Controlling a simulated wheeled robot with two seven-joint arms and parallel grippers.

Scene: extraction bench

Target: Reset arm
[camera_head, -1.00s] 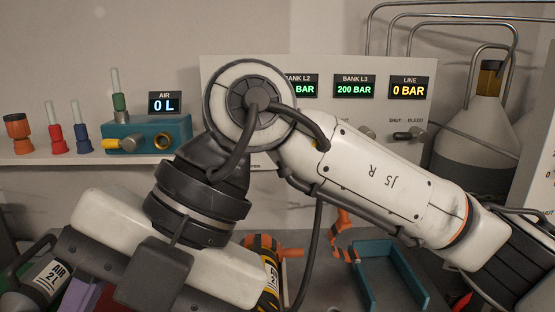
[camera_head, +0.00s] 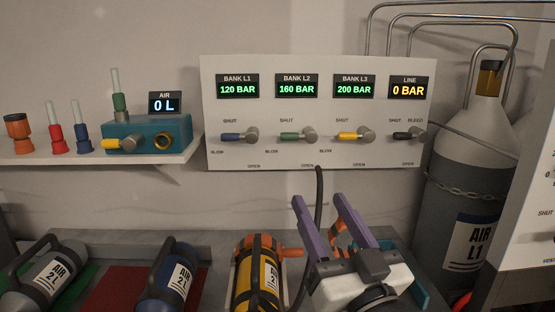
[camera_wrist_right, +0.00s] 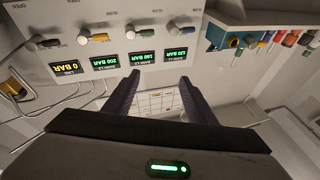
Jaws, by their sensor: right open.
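My right gripper (camera_head: 334,222) is in the lower right middle of the head view, with its two purple fingers apart and pointing up toward the panel. Nothing is between them. In the right wrist view the open fingers (camera_wrist_right: 153,98) show dark, with a gridded sheet (camera_wrist_right: 158,103) seen beyond the gap. The valve panel (camera_head: 312,158) stands behind the gripper, and the fingers are apart from its valves. My left gripper is not in view.
A blue cylinder (camera_head: 167,278) and a grey cylinder (camera_head: 45,275) lie further left. A teal tray (camera_head: 418,290) is partly hidden behind the gripper. A large tank (camera_head: 468,175) stands right.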

